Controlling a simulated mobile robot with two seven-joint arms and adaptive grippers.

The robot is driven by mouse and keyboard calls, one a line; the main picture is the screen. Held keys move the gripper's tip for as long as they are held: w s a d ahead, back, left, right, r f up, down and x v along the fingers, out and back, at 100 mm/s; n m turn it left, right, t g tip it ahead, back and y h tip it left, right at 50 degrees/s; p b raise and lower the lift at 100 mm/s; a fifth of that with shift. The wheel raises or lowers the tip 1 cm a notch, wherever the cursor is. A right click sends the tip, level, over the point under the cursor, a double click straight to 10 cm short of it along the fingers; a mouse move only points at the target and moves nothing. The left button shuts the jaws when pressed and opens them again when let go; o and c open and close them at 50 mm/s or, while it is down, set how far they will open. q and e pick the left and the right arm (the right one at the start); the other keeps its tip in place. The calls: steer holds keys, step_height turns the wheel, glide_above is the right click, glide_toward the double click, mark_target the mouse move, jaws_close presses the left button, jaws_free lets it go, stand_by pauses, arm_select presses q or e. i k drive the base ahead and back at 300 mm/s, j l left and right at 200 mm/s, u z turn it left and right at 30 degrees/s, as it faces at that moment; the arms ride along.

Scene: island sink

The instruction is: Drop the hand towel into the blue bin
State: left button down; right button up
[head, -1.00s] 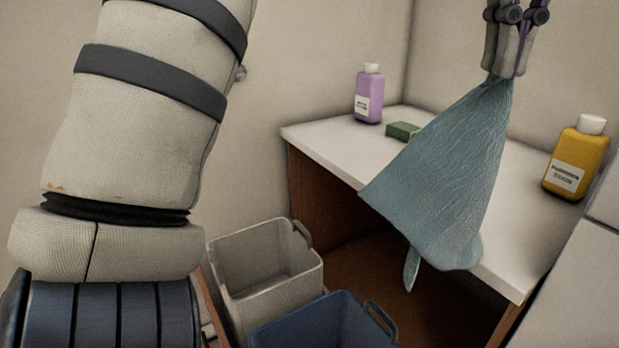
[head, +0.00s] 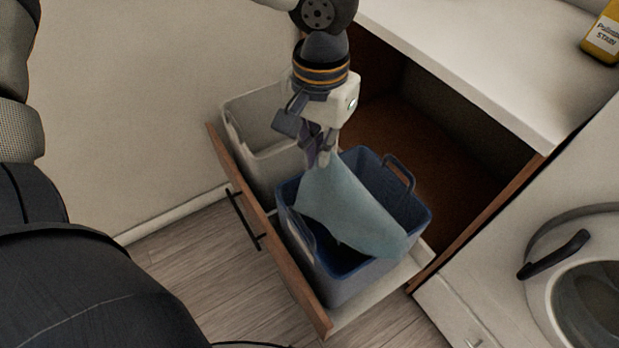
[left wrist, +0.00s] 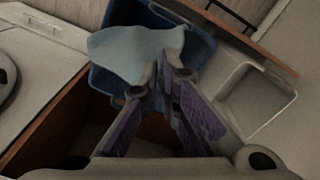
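The hand towel (head: 352,208) is light blue and hangs from my left gripper (head: 319,163), which is shut on its upper end. In the head view the towel spreads over the opening of the blue bin (head: 362,287), its lower edge near the bin's right side. I cannot tell whether it touches the rim. The left wrist view also shows the towel (left wrist: 131,52) over the blue bin (left wrist: 99,80), with the gripper (left wrist: 166,68) at its edge. My right gripper is not in view.
A grey-white bin (head: 270,135) stands beside the blue one in a pulled-out drawer with a wooden front (head: 268,236). A white counter (head: 470,70) is above right, with a yellow bottle (head: 603,38). A front-loading washer (head: 585,290) is at the right.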

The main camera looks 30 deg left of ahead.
mark_target(334, 279)
steer(key=i+u, duration=0.15)
steer(key=u, duration=0.45)
steer(key=j+z, duration=0.35)
steer(key=z, duration=0.15)
steer(key=j+z, duration=0.45)
steer(key=k+j+z, duration=0.1)
steer(key=j+z, duration=0.15)
steer(key=z, duration=0.25)
